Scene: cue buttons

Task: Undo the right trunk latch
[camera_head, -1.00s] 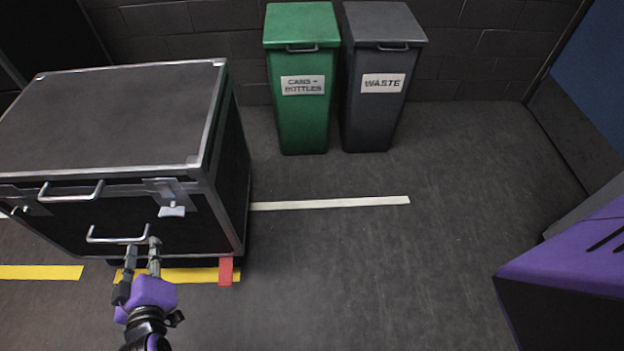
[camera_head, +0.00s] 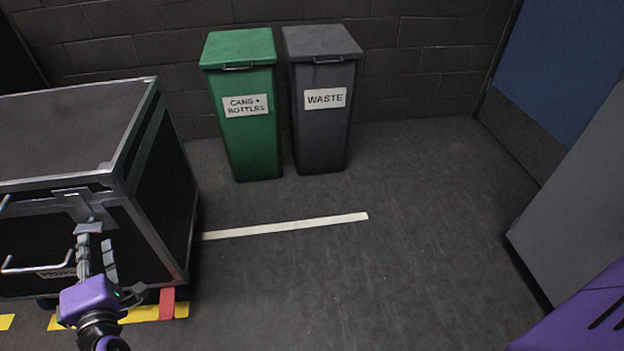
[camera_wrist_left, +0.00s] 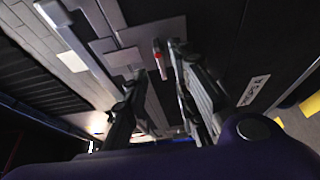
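The black trunk (camera_head: 40,137) with metal edges stands at the left in the head view. Its right latch (camera_head: 78,207) is a metal plate with a small tab on the front face, under the lid edge near the corner. My left gripper (camera_head: 97,246) is at this latch, its fingers pointing up and apart, one just below or over the tab. In the left wrist view my left gripper (camera_wrist_left: 160,72) is open, with metal latch plates (camera_wrist_left: 123,60) ahead of the fingers and a small red-marked part between the tips. Contact cannot be told. My right gripper is not in view.
A handle (camera_head: 38,268) is left of my left gripper on the trunk front. A green bin (camera_head: 246,145) and a grey waste bin (camera_head: 322,135) stand by the back wall. Yellow and red tape (camera_head: 167,303) marks the floor under the trunk. The floor at centre is clear.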

